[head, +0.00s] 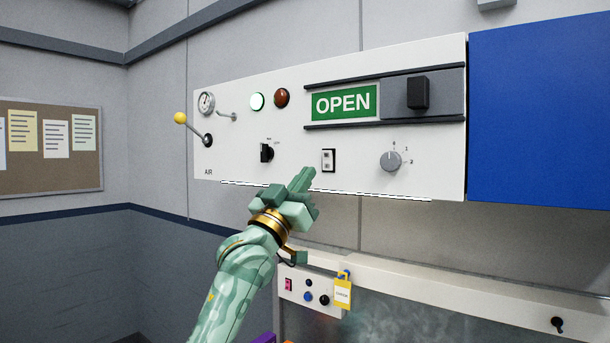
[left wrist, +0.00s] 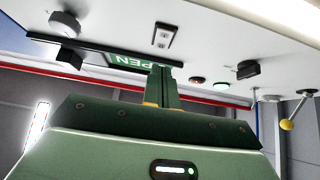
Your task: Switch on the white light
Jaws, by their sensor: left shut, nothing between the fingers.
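Below are a black turn switch (head: 267,152), a rocker switch (head: 328,160) and a grey 0-1-2 knob (head: 390,161). My left gripper (head: 304,176) is shut and empty, its tips just below and left of the rocker, apparently apart from it. My right gripper is out of view.
A gauge (head: 206,102) and yellow-tipped lever (head: 181,118) are at the panel's left. A green OPEN sign (head: 343,104) with a black slider handle (head: 418,92) is above. A lower control box (head: 310,293) with a yellow tag (head: 343,293) lies below. A blue panel (head: 540,110) is right.

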